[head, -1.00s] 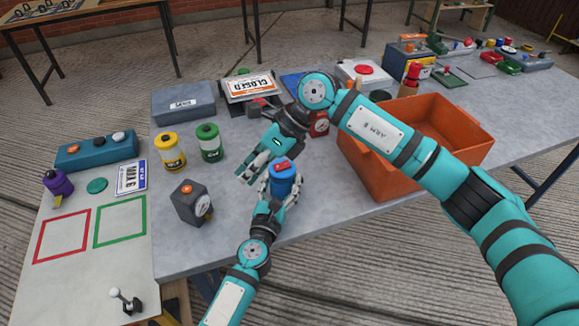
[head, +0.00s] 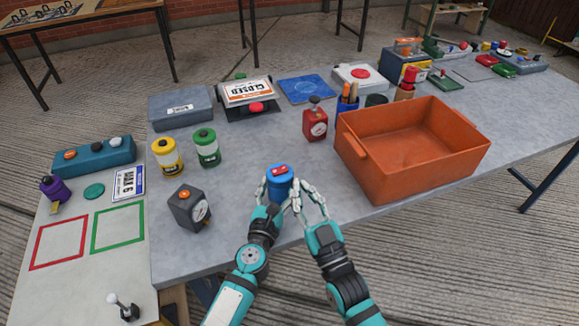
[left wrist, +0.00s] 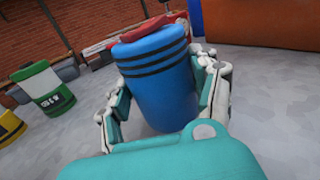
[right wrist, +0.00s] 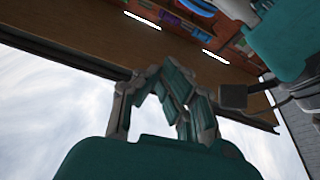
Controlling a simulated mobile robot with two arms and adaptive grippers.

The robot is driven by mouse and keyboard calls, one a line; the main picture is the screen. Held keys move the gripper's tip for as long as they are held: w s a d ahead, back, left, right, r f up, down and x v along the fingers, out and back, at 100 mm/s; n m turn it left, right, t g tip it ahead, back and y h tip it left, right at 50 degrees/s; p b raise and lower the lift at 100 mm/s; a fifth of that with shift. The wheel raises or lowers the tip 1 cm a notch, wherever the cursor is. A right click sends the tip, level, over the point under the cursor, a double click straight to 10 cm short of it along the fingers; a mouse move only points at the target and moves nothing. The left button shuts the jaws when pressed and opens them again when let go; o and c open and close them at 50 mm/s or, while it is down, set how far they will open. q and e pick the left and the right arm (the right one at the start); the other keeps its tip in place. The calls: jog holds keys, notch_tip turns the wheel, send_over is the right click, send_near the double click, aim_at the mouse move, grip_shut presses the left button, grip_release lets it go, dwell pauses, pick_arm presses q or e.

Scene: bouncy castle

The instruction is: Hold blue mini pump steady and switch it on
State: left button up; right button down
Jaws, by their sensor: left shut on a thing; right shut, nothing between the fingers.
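The blue mini pump (head: 279,187) stands upright near the front edge of the grey table. It has a red switch (head: 279,170) on top; its on or off state cannot be told. My left gripper (head: 276,189) is shut around the pump's body. My right gripper (head: 307,197) is shut and empty, just right of the pump. Its fingers (right wrist: 178,82) come together in the right wrist view.
A grey gauge box (head: 189,208), yellow canister (head: 167,158) and green canister (head: 206,148) stand to the left. A red gauge can (head: 315,125) stands behind, and an orange bin (head: 405,165) to the right.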

jog(key=shift+d+f+m+h, duration=0.2)
jog(key=shift+f+m+h, duration=0.1)
jog(key=shift+f, duration=0.1)
notch_tip(320, 180, up, 4)
jog(key=f, duration=0.1)
send_over(289, 176)
jog(key=shift+s+a+r, duration=0.1)
jog(key=shift+a+r, duration=0.1)
jog(key=shift+r, duration=0.05)
notch_tip(289, 176, down, 3)
jog(key=shift+d+r, duration=0.1)
jog(key=shift+d+f, duration=0.15)
jog(key=shift+f, duration=0.55)
